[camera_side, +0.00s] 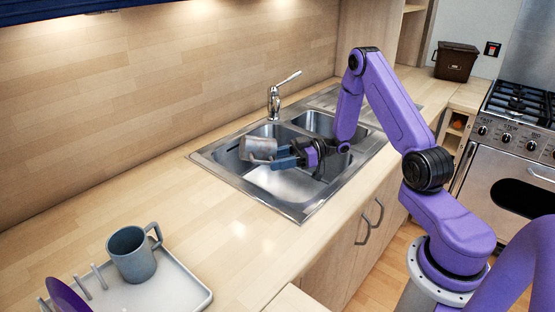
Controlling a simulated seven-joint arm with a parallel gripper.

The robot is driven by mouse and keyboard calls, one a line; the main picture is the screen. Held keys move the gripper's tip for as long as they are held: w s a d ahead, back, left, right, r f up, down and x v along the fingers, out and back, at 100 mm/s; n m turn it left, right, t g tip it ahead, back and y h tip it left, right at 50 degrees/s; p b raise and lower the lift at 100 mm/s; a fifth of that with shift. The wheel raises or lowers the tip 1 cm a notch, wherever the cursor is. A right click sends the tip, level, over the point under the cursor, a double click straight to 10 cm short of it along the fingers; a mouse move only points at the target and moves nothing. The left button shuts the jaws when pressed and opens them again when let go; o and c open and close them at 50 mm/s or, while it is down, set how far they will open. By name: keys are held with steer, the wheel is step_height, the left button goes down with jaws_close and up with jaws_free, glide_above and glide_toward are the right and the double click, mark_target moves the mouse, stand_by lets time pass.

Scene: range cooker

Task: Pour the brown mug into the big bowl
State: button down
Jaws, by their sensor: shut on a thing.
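A dull grey-brown mug (260,147) is held over the sink. It is tipped over on its side, with its handle toward my gripper. My gripper (280,161) is shut on it, reaching in from the right, low over the sink. I cannot tell whether the mug touches the sink or whether anything is in it or coming out of it. No big bowl can be made out in this view; the sink basin below the mug is partly hidden by the mug and gripper.
The steel sink (298,211) has a tap (275,100) behind it. A blue-grey mug (132,254) stands on a pale drying rack (180,289) with a purple plate (66,296). A dark brown bin (456,62) and a cooker (515,130) are at right. The counter between rack and sink is clear.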

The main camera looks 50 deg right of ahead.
mark_target(262, 146)
steer(key=shift+s+d+t+y, duration=0.2)
steer(key=shift+t+y, duration=0.1)
steer(key=shift+y, duration=0.3)
stand_by(0.7)
steer(key=shift+w, duration=0.1)
stand_by(1.7)
steer(key=shift+w+a+r+g+h, duration=0.1)
steer(key=shift+w+a+g+h, duration=0.15)
steer(key=shift+g+h, duration=0.4)
steer(key=shift+w+a+r+g+h, duration=0.1)
steer(key=shift+a+g+h, duration=0.25)
steer(key=shift+h, duration=0.4)
steer(key=shift+w+a+r+g+h, duration=0.1)
steer(key=shift+w+a+g+h, duration=0.15)
steer(key=shift+g+h, duration=0.4)
steer(key=shift+w+a+r+g+h, duration=0.2)
steer(key=shift+r+g+h, duration=0.25)
steer(key=shift+h, duration=0.15)
steer(key=shift+w+a+r+g+h, duration=0.1)
steer(key=shift+a+r+g+h, duration=0.15)
steer(key=shift+r+h, duration=0.35)
steer(key=shift+w+a+r+g+h, duration=0.15)
steer(key=shift+r+g+h, duration=0.25)
steer(key=shift+h, duration=0.25)
steer(key=shift+w+a+r+g+h, duration=0.1)
steer(key=shift+a+r+g+h, duration=0.1)
steer(key=shift+g+h, duration=0.25)
steer(key=shift+r, duration=0.1)
